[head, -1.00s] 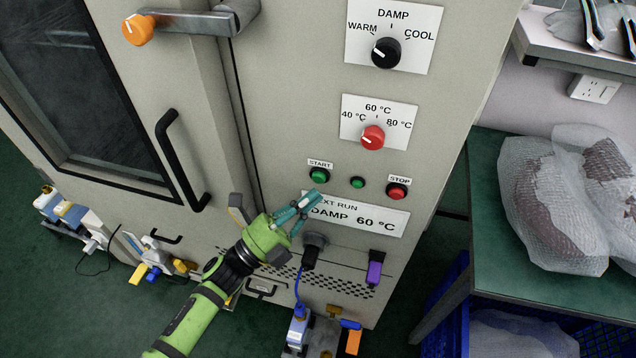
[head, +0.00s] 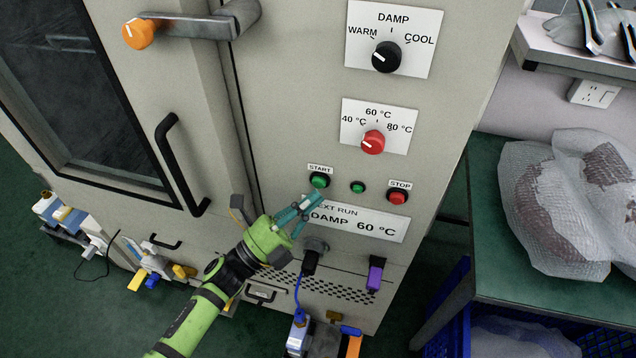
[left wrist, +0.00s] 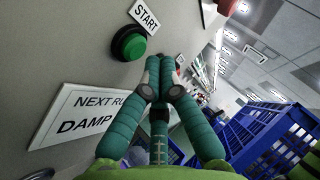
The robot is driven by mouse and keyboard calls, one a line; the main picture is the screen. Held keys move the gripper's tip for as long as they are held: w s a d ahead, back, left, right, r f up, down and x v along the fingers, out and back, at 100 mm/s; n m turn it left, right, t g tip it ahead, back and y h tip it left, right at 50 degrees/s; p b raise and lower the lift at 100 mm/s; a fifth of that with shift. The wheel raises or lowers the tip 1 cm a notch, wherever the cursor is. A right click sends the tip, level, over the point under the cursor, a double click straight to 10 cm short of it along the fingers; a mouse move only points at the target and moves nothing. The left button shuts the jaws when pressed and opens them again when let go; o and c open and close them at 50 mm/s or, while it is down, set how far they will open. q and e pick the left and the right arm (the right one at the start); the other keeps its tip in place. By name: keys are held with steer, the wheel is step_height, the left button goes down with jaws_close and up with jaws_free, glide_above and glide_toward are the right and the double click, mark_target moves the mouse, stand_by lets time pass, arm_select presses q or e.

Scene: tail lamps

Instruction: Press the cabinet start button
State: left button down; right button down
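The green start button (head: 319,180) sits under a START label on the cabinet's front panel (head: 290,120). It also shows in the left wrist view (left wrist: 129,43), unobstructed, up and left of my fingers. My left gripper (head: 311,202) is just below the start button in the head view, over the upper left of the NEXT RUN sign (head: 360,222). In the left wrist view its teal fingertips (left wrist: 159,82) come together with nothing visible between them. The fingertips look apart from the button. My right gripper is not in view.
A small green light or button (head: 357,187) and the red stop button (head: 397,196) are to the right. Above are a red temperature knob (head: 372,142) and a black knob (head: 386,57). A black plug (head: 310,262) sits below. A table with wrapped bundles (head: 565,200) stands at right.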

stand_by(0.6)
arm_select(q)
steer(key=shift+w+d+b, duration=0.15)
steer(key=shift+w+b, duration=0.2)
steer(key=shift+w, duration=0.05)
steer(key=shift+w+d+b, duration=0.1)
steer(key=shift+w+b, duration=0.3)
steer(key=shift+w, duration=0.05)
stand_by(0.5)
steer(key=shift+s, duration=0.15)
stand_by(0.3)
steer(key=shift+s+a+p, duration=0.25)
steer(key=shift+s+p, duration=0.1)
steer(key=shift+s, duration=0.35)
steer(key=shift+s, duration=0.1)
steer(key=shift+s+a+p, duration=0.25)
steer(key=shift+s, duration=0.5)
steer(key=shift+s+a+p, duration=0.3)
steer(key=shift+s, duration=0.5)
steer(key=shift+s+a+p, duration=0.25)
steer(key=shift+s, duration=0.5)
